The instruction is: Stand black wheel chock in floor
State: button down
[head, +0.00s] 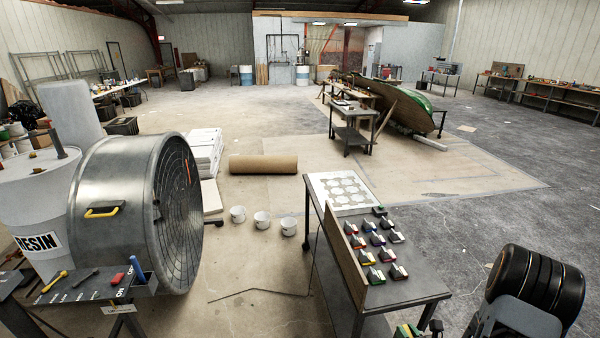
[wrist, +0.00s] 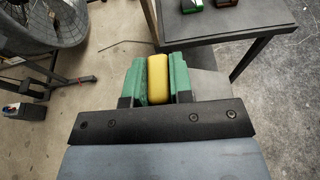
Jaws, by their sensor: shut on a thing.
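My gripper (wrist: 158,78) has green finger pads, shut on a yellow, rounded block-like thing (wrist: 158,82). I see only its top; its lower part is hidden, and I cannot tell whether it belongs to a black wheel chock. In the head view the green pads of my gripper (head: 408,331) show at the bottom edge, in front of the grey table. No separate black wheel chock can be clearly made out. The concrete floor (head: 260,315) shows left of the table, and below the gripper in the wrist view (wrist: 105,85).
A grey table (head: 405,293) holds several small dark blocks with coloured parts and a white patterned panel (head: 342,190). A big drum fan (head: 140,215), a RESIN drum (head: 35,215) and a tool tray (head: 90,290) stand left. White buckets (head: 262,221) and a brown roll (head: 263,164) lie beyond. Black tyres (head: 535,285) stand right.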

jog(key=w+a+n+g+y+b, duration=0.1)
jog(key=w+a+n+y+b, duration=0.3)
jog(key=w+a, duration=0.5)
jog(key=a, duration=0.3)
jog(key=shift+w+r+g+y, duration=0.3)
jog(key=shift+w+y, duration=0.1)
